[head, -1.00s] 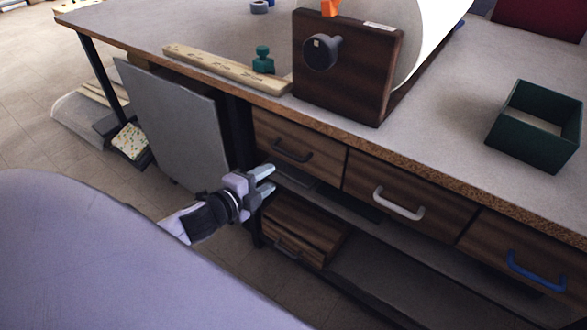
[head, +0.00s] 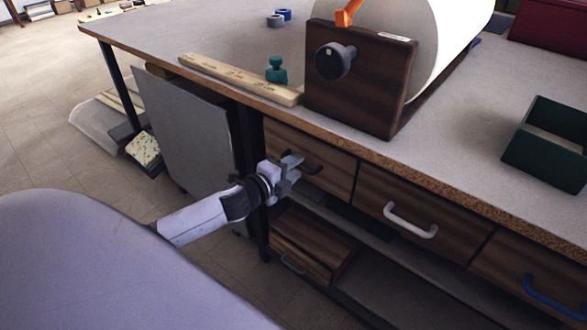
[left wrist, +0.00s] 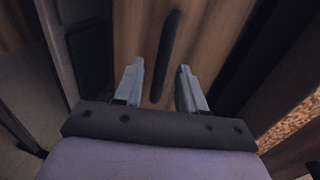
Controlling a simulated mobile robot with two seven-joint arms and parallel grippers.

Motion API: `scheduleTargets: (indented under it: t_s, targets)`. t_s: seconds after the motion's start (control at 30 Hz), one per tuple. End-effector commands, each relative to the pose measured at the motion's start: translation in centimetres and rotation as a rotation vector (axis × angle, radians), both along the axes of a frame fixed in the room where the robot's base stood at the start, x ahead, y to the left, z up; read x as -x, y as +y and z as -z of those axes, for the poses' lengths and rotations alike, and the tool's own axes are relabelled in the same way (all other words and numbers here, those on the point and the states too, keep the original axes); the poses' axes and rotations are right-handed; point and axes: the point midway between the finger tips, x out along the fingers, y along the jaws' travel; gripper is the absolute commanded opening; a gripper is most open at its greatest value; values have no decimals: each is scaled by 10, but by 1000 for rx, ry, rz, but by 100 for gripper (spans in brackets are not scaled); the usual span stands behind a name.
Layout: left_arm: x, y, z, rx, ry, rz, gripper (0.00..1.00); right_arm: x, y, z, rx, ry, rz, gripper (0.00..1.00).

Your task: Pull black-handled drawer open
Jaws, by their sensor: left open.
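The black-handled drawer (head: 333,176) is the leftmost in the row under the tabletop, and its wooden front is closed, flush with the bench. In the head view my left gripper (head: 293,170) is in front of it, partly covering the black handle (head: 314,165). In the left wrist view the black handle (left wrist: 166,52) runs between the lines of the two open fingers (left wrist: 158,84), just ahead of their tips. The fingers are apart and hold nothing; whether they touch the handle cannot be told. My right gripper is out of view.
A white-handled drawer (head: 411,219) and a blue-handled drawer (head: 543,294) are to the right. A wooden box (head: 303,252) sits on the shelf below. A grey panel (head: 184,125) stands to the left. The tabletop edge overhangs the drawers.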

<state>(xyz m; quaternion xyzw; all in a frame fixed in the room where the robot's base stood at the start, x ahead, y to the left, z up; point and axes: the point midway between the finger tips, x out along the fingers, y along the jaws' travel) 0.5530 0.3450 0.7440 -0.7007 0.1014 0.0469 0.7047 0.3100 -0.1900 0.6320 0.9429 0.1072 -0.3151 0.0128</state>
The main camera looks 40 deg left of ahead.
Motion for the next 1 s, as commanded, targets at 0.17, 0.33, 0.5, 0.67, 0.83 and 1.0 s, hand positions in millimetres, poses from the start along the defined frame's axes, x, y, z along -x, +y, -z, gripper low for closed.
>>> scheduleTargets:
  t_s: [0.17,0.33,0.5,0.67,0.83,1.0]
  targets:
    - [-4,-1,1,0,0,1,40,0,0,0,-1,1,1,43]
    - [-3,-1,1,0,0,1,40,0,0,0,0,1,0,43]
    - [-3,-1,1,0,0,1,0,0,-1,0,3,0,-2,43]
    - [-3,-1,1,0,0,1,0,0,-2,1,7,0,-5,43]
    - [-3,-1,1,0,0,1,0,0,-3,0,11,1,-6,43]
    - [-3,-1,1,0,1,1,0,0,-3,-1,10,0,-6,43]
